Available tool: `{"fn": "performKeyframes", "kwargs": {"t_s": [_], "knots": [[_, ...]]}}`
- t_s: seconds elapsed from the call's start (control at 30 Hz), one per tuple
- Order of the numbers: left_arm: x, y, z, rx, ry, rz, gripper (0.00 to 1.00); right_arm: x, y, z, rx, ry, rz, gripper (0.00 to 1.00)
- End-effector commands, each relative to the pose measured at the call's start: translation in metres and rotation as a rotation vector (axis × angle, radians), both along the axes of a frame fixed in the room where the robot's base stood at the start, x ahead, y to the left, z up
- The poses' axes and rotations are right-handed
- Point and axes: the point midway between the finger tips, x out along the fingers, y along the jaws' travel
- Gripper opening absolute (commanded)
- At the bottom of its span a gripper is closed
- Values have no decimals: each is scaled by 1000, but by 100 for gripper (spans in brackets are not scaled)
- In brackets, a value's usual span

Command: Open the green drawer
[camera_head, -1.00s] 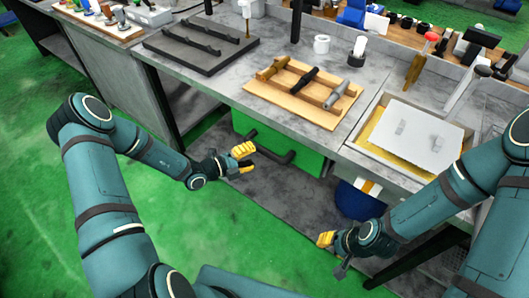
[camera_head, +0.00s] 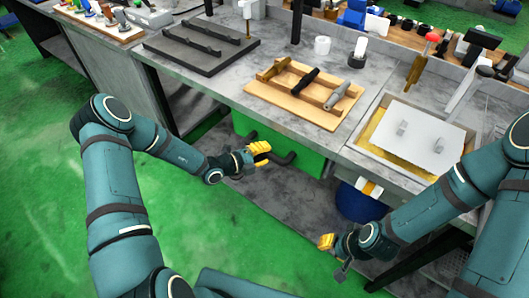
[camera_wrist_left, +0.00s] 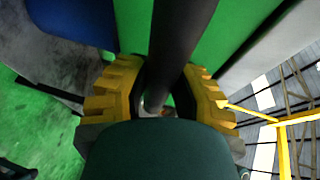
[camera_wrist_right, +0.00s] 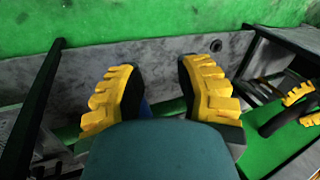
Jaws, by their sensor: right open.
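The green drawer (camera_head: 300,143) is under the workbench in the head view, and its front appears closed. In the left wrist view the handle (camera_wrist_left: 178,45) runs between the two yellow fingers of my left gripper (camera_wrist_left: 160,98). The fingers are open, one on each side of the bar. My right gripper (camera_head: 326,243) is open and empty, low in front of the bench; it also shows in the right wrist view (camera_wrist_right: 160,95).
The workbench top (camera_head: 215,88) holds a wooden rack (camera_head: 305,93) and a dark tray (camera_head: 200,45) with parts. A blue bin (camera_head: 360,203) stands under the bench right of the drawer. Green floor (camera_head: 60,200) is open at left.

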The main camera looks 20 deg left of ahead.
Motion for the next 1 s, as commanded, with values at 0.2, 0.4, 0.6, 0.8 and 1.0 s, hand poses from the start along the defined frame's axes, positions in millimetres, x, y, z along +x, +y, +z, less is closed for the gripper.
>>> {"fn": "performKeyframes", "kwargs": {"t_s": [0.2, 0.4, 0.6, 0.8, 1.0], "knots": [[0, 0, 0, 1, -1, -1, 0, 0, 0, 0, 0, 0, 0, 34], [-9, 3, 1, 0, 0, 0, 0, -1, 0, 5, 0, 2, 1, 34], [-40, 14, 3, -1, 5, 0, 0, -1, 0, 22, 1, 3, -1, 34], [-89, 32, 3, -2, 8, 2, 0, 5, -1, 41, -3, -11, -12, 34], [-139, 49, 2, -2, 6, 1, 0, 11, -2, 55, -5, -23, -22, 34]]}}
